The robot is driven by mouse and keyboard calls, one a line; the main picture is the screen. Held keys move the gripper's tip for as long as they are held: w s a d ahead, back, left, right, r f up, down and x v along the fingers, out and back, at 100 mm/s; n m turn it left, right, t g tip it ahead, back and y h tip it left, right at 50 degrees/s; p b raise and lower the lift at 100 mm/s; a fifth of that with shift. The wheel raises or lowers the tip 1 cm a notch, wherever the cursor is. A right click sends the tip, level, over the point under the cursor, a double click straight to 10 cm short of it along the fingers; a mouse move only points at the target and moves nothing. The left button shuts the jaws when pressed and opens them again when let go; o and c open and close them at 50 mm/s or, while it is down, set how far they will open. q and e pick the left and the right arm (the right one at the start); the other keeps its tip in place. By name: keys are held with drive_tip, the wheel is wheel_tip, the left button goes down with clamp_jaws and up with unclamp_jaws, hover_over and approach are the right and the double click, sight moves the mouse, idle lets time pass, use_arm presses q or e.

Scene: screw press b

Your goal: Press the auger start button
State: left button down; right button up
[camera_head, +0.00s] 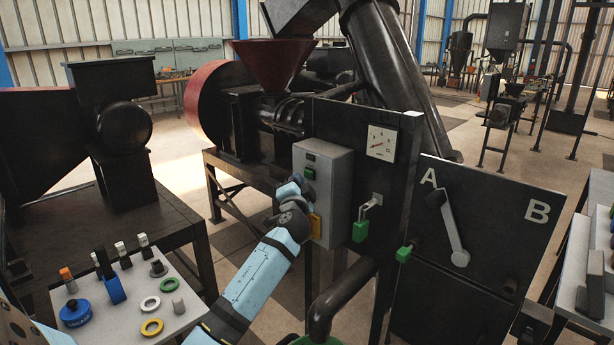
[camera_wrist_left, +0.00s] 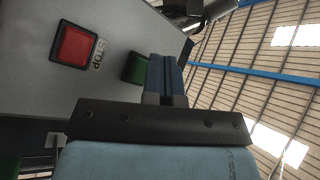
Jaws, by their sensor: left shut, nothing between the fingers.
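A grey control box (camera_head: 338,205) is mounted on the dark machine panel in the head view. A green button (camera_head: 310,173) shows on its face, just above my left gripper (camera_head: 300,186). In the left wrist view a red button marked STOP (camera_wrist_left: 75,45) is on the grey face, and a green button (camera_wrist_left: 134,68) is beside my shut blue fingers (camera_wrist_left: 165,70). The fingers partly hide the green button, and I cannot tell whether they touch it. The red button is not visible in the head view. My right gripper is out of view.
A yellow plate (camera_head: 315,225) is low on the box. A green-handled lever (camera_head: 361,230), gauge (camera_head: 381,142) and A/B selector panel (camera_head: 497,230) are to the right. A dark pipe (camera_head: 338,297) runs below. A small table (camera_head: 190,302) with rings and tools is at lower left.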

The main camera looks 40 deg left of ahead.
use_arm(q)
drive_tip(key=shift+w, duration=0.1)
drive_tip(key=shift+w+b, duration=0.3)
drive_tip(key=shift+w, duration=0.05)
drive_tip(key=shift+w+d+b, duration=0.1)
drive_tip(key=shift+w+b, duration=0.2)
drive_tip(key=shift+w, duration=0.1)
idle(0.8)
idle(0.4)
drive_tip(key=shift+s, duration=0.85)
drive_tip(key=s, duration=0.1)
drive_tip(key=s+p, duration=0.1)
drive_tip(key=s, duration=0.3)
drive_tip(key=shift+a+p, duration=0.3)
